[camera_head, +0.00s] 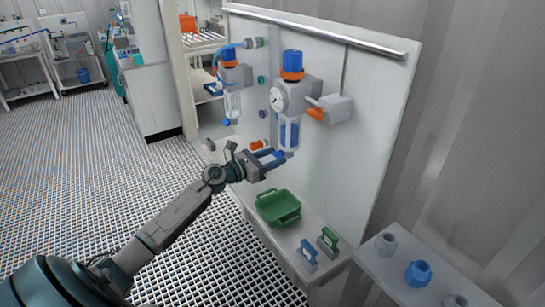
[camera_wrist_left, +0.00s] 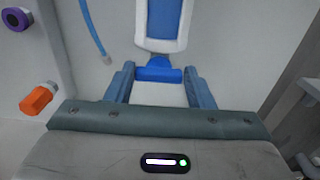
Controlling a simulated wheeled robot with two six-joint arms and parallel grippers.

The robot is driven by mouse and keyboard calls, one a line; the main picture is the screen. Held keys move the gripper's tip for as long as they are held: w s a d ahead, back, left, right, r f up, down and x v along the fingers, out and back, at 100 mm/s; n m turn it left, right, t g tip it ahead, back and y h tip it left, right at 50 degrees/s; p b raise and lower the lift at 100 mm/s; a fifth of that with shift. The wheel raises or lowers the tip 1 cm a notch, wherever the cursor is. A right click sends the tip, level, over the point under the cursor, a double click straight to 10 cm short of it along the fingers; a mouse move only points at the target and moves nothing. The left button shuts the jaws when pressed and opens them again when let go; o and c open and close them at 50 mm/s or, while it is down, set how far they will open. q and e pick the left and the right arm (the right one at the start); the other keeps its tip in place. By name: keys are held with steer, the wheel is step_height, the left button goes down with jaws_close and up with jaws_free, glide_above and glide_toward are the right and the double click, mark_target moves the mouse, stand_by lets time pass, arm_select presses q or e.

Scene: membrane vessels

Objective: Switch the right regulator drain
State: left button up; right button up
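The right regulator (camera_head: 290,100) is mounted on the white panel, with an orange and blue knob on top, a round gauge and a clear blue bowl. The bowl also shows in the left wrist view (camera_wrist_left: 162,25). Its blue drain (camera_wrist_left: 158,70) sits under the bowl, in line with the gap between my left fingertips. My left gripper (camera_head: 274,158) is open just below the bowl, one blue finger to each side of the drain; small gaps seem to show, but I cannot tell about contact. My right gripper is out of view.
A second regulator (camera_head: 232,85) hangs to the left on the same panel (camera_head: 365,130). A grey box with an orange lever (camera_head: 316,113) is beside the right regulator. Below are a green tray (camera_head: 279,207) and blue and green handled pieces (camera_head: 309,254).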

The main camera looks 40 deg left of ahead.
arm_select(q)
steer(key=c, duration=0.4)
steer(key=shift+c, duration=0.2)
steer(key=shift+n+p, duration=0.5)
steer(key=shift+n, duration=0.2)
steer(key=n+p, duration=0.2)
steer(key=n, duration=0.1)
steer(key=shift+r, duration=0.1)
steer(key=n+p, duration=0.2)
steer(key=shift+a+n, duration=0.1)
steer(key=shift+n, duration=0.3)
steer(key=n+p, duration=0.3)
steer(key=n, duration=0.2)
steer(key=shift+w+p, duration=0.1)
steer(key=shift+p, duration=0.3)
steer(key=shift+f+n+p, duration=0.15)
steer(key=shift+n+p, duration=0.4)
steer(key=shift+n, duration=0.35)
steer(key=shift+f+n+p, duration=0.15)
steer(key=shift+n+p, duration=0.35)
steer(key=shift+n, duration=0.4)
steer(key=shift+o, duration=0.2)
